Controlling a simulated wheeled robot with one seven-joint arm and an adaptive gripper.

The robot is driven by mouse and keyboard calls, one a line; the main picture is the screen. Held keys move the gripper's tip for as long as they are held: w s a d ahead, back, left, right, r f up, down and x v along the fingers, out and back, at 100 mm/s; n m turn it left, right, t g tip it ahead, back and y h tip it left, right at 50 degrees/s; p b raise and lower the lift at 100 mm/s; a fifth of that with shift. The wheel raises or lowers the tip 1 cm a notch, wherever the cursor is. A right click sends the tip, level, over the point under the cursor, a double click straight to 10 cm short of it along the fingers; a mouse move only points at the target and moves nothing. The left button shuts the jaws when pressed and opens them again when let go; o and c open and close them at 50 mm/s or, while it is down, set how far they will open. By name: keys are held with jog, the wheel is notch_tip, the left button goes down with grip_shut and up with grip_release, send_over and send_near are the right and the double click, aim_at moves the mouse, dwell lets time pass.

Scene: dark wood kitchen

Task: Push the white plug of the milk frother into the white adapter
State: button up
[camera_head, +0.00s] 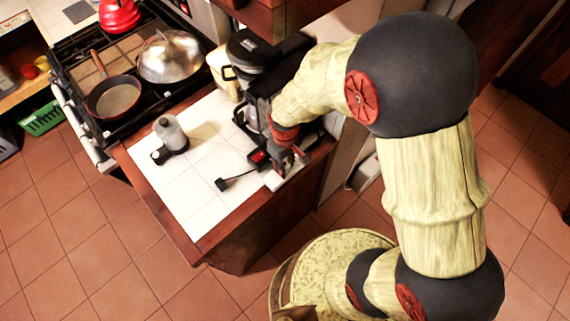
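The milk frother (170,133), a pale cylinder on a black base, stands on the white-tiled counter. A thin cord seems to run from it toward the right. A small dark plug-like piece (222,184) with a dark cord lies near the counter's front edge. No clearly white plug can be made out. A small white piece (272,181), possibly the adapter, shows at the counter's right edge below my gripper. My gripper (281,165) points down over the right end of the counter, beside a small black-and-red object (258,157). Whether its fingers are apart or hold something is unclear.
A black appliance (250,50) stands behind my gripper, near a cream container (222,68). A stove (130,75) at the left holds a pan (113,97), a domed silver lid (169,57) and a red kettle (118,14). The counter's front middle is mostly clear.

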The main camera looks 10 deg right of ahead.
jog(key=o, duration=0.4)
notch_tip(320, 180, up, 12)
jog(key=shift+r, duration=0.1)
dwell(0.6)
dwell(0.5)
